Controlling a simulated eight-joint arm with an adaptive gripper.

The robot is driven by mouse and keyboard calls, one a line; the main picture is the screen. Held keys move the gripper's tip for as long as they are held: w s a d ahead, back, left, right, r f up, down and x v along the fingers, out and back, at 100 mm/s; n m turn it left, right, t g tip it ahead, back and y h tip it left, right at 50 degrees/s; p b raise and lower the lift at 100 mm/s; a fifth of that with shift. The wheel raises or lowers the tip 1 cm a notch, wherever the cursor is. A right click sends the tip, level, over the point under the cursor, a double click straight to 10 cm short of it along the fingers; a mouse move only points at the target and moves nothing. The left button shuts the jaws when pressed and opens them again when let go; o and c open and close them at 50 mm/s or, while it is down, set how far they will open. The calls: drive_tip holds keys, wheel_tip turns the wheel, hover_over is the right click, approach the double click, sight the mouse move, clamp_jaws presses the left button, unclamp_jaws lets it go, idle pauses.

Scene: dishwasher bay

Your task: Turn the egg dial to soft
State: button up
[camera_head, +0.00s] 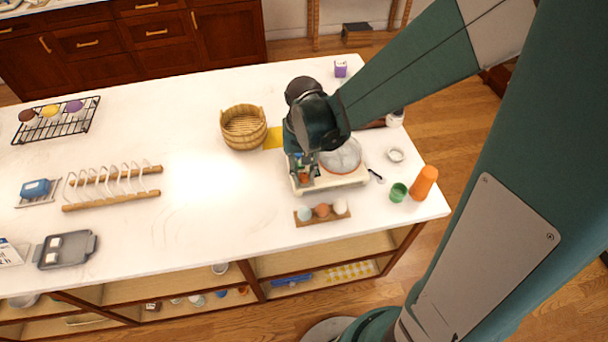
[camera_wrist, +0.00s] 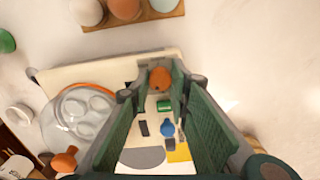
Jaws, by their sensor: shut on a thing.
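The egg cooker (camera_head: 345,181) has a cream base and a clear dome (camera_head: 341,156), and stands near the right end of the white counter. In the wrist view its base (camera_wrist: 60,76) runs behind my fingers. My gripper (camera_wrist: 160,75) points down at the control end of the cooker. Its fingertips are shut on a small orange knob (camera_wrist: 160,80), which looks like the egg dial. Any dial markings are hidden or too small to read. A green part (camera_wrist: 164,106) and a blue part (camera_wrist: 167,128) show between the fingers. In the head view my arm hides part of the cooker.
A wooden egg holder (camera_head: 322,214) with three eggs lies just in front of the cooker. A green cup (camera_head: 398,192) and an orange bottle (camera_head: 424,183) stand to its right. A bamboo steamer (camera_head: 244,128) is at the left. The counter between steamer and toast rack (camera_head: 112,185) is clear.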

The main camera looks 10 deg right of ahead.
sight(304, 176)
drive_tip(key=shift+m, duration=0.5)
drive_tip(key=o, duration=0.9)
drive_tip(key=shift+r, duration=0.1)
wheel_tip(304, 176, up, 12)
idle(0.7)
